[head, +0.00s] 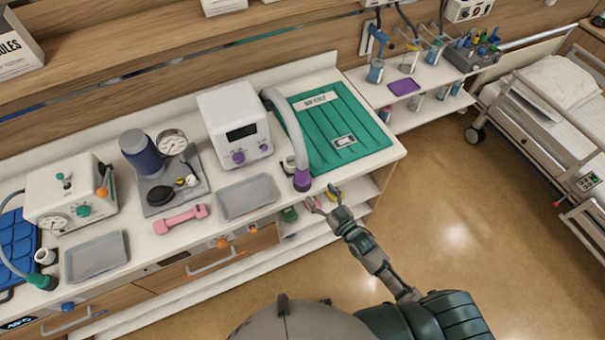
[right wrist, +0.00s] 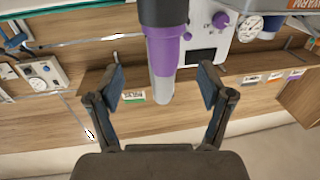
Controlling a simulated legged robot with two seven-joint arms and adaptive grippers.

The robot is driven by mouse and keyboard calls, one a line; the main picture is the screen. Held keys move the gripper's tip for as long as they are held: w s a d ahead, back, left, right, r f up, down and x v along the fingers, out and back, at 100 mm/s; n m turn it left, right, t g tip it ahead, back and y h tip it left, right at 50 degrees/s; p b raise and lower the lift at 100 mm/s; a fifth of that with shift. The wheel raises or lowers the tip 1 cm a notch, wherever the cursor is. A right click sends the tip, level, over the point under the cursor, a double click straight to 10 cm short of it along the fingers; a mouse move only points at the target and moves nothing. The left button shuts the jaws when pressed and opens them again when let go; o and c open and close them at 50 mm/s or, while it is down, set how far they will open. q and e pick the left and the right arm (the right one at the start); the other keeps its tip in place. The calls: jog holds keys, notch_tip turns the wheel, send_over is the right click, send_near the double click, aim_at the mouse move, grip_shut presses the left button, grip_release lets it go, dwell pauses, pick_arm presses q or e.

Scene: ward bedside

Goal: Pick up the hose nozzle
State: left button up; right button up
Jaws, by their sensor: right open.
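The hose nozzle (head: 302,180) is the purple end of a grey hose that arches from behind the white box unit and hangs down at the counter's front edge. In the right wrist view the nozzle (right wrist: 164,50) points down, purple with a paler tip, between my fingers with a gap on both sides. My right gripper (head: 323,197) is open and empty, just right of and below the nozzle in the head view; its fingers (right wrist: 161,88) also show in the right wrist view. My left gripper is not in view.
The white unit (head: 236,122) with purple knobs and a green mat (head: 350,150) stand close to the hose. A grey tray (head: 247,197) and a pink dumbbell (head: 181,219) lie left. A second hose has a teal end (head: 42,281). Open floor (head: 455,215) lies right.

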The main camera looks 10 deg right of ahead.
aim_at(306, 181)
jog(key=x, duration=0.5)
jog(key=p+x, duration=0.1)
jog(key=x, duration=0.4)
jog(key=shift+s+a+f, duration=0.1)
jog(key=shift+a+f, duration=0.05)
jog(key=shift+a, duration=0.1)
jog(key=shift+s, duration=0.15)
jog(key=c, duration=1.3)
